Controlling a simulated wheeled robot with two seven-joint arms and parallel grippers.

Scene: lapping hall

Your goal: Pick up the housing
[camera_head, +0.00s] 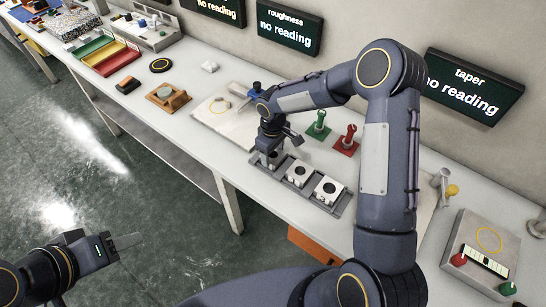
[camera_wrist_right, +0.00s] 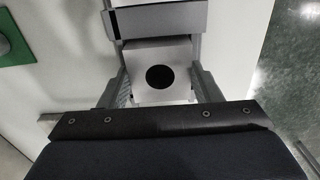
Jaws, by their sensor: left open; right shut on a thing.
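A grey tray (camera_head: 341,209) on the bench holds two white block housings with round dark bores, a middle one (camera_head: 299,174) and a right one (camera_head: 328,189). My right gripper (camera_head: 270,158) points down at the tray's left end and is shut on a third housing, mostly hidden in the head view. In the right wrist view this housing (camera_wrist_right: 178,92) sits between the two fingers, its black bore facing the camera. I cannot tell whether it is clear of the tray. My left gripper (camera_head: 122,246) is open and empty over the floor.
A green post (camera_head: 319,125) and a red post (camera_head: 347,140) stand behind the tray. A pale plate (camera_head: 215,118) lies left of it. A grey block with a yellow ring (camera_head: 485,238) is at the right. Wall displays (camera_head: 472,85) hang behind the bench.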

